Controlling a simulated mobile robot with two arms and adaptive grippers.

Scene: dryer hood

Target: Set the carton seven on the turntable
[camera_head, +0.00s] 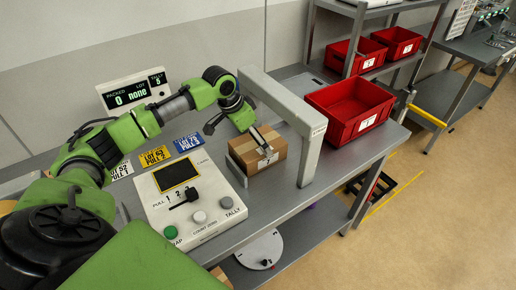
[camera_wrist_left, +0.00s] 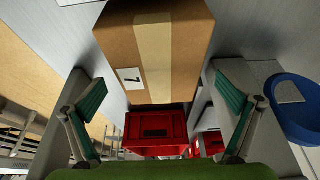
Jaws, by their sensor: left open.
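A brown carton (camera_head: 258,151) with a pale tape strip and a small white label sits on the grey table, beside the grey arch. In the left wrist view the carton (camera_wrist_left: 185,55) lies ahead of the fingers, and its label (camera_wrist_left: 130,78) seems to read 7. My left gripper (camera_head: 262,138) is at the carton's top; its fingers (camera_wrist_left: 160,95) are spread apart with green pads. I cannot tell whether they touch the carton. A round grey plate (camera_head: 262,249), possibly the turntable, lies low under the table's front edge. My right gripper is not in view.
A grey arch (camera_head: 308,140) stands close to the carton's right. A red bin (camera_head: 349,112) is beyond it, with more red bins on a rack (camera_head: 364,55). A control panel (camera_head: 190,202) with buttons and a screen is at front left. A display (camera_head: 133,92) reads "packed 0 none".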

